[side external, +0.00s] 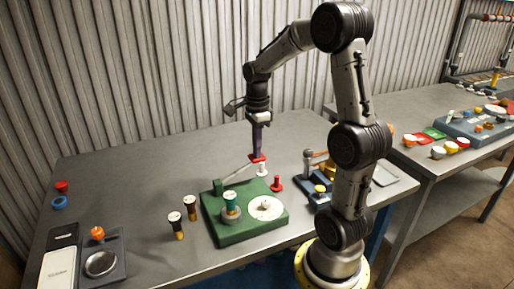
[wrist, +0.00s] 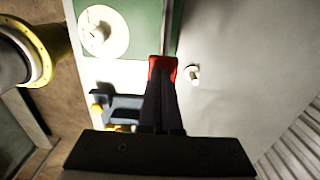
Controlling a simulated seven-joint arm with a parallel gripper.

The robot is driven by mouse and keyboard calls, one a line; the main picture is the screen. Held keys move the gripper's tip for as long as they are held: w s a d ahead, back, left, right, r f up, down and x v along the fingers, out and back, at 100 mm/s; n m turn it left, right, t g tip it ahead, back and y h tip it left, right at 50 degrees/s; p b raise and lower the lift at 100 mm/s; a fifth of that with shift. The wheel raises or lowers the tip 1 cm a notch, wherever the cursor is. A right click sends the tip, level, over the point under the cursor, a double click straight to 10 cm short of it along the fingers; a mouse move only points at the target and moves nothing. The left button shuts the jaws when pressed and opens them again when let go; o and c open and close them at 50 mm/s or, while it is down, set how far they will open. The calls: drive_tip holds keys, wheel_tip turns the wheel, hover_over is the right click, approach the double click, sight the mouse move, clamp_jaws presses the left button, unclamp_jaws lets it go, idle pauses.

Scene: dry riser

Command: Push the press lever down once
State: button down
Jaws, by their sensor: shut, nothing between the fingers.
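The press (side external: 243,233) is a green base on the grey table, with a grey lever (side external: 236,172) rising from a post at its back left. The lever slants up to a red grip (side external: 257,159) at its free end. My gripper (side external: 259,150) points down with fingers shut and empty, right over the red grip. In the wrist view the lever (wrist: 171,28) runs to the red grip (wrist: 163,64), and my fingertips (wrist: 161,82) overlap it. I cannot tell whether they touch it. The lever is raised.
The base bears a white disc (side external: 266,208) and a teal-topped piece (side external: 230,201). A white peg (side external: 262,170) and a red peg (side external: 277,184) stand close by. Two dark cylinders (side external: 183,218) stand left of the base. A blue fixture (side external: 318,190) is to the right.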

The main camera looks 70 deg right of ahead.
drive_tip(key=shift+s+d+f+t+y, duration=0.3)
drive_tip(key=shift+s+f+y, duration=0.1)
drive_tip(key=shift+f, duration=0.15)
wheel_tip(320, 180, down, 6)
drive_tip(key=s+d+t+y, duration=0.1)
drive_tip(key=shift+s+d, duration=0.2)
drive_tip(key=shift+s, duration=0.05)
drive_tip(key=shift+r, duration=0.15)
drive_tip(key=s+d+v, duration=0.2)
drive_tip(key=v, duration=1.2)
idle(0.3)
